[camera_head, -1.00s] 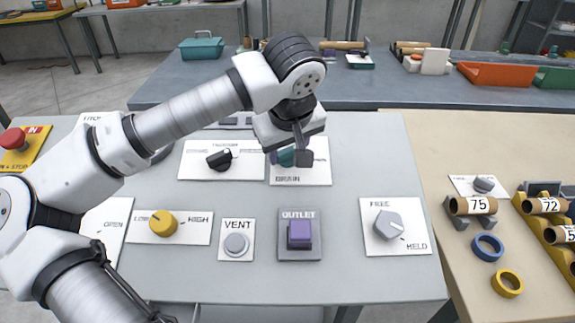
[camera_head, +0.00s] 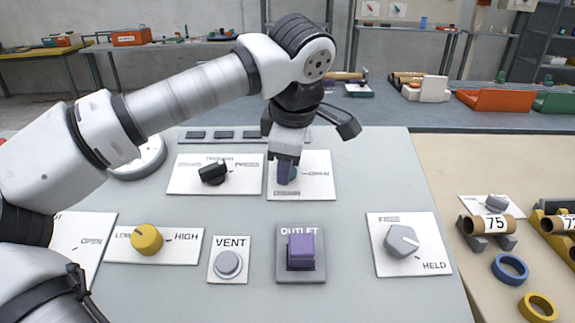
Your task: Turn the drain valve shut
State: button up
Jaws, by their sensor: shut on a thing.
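My gripper (camera_head: 287,165) points down over this plate and is shut on the handle. The jaws hide much of the handle, so its exact angle is hard to read. In this view the plate shows a line with small lettering to the right of the handle.
Near the valve are a black selector knob (camera_head: 213,173), a yellow knob (camera_head: 147,238), a round VENT button (camera_head: 229,263), a purple OUTLET block (camera_head: 300,250) and a grey knob (camera_head: 401,241). A tan table (camera_head: 500,166) with cardboard rolls stands at the right.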

jog(key=shift+n+b, duration=0.35)
jog(key=shift+n, duration=0.75)
jog(key=o, duration=1)
jog(key=v, duration=1.4)
jog(key=shift+w+p, duration=0.15)
jog(key=shift+p, duration=0.25)
jog(key=shift+f, duration=0.1)
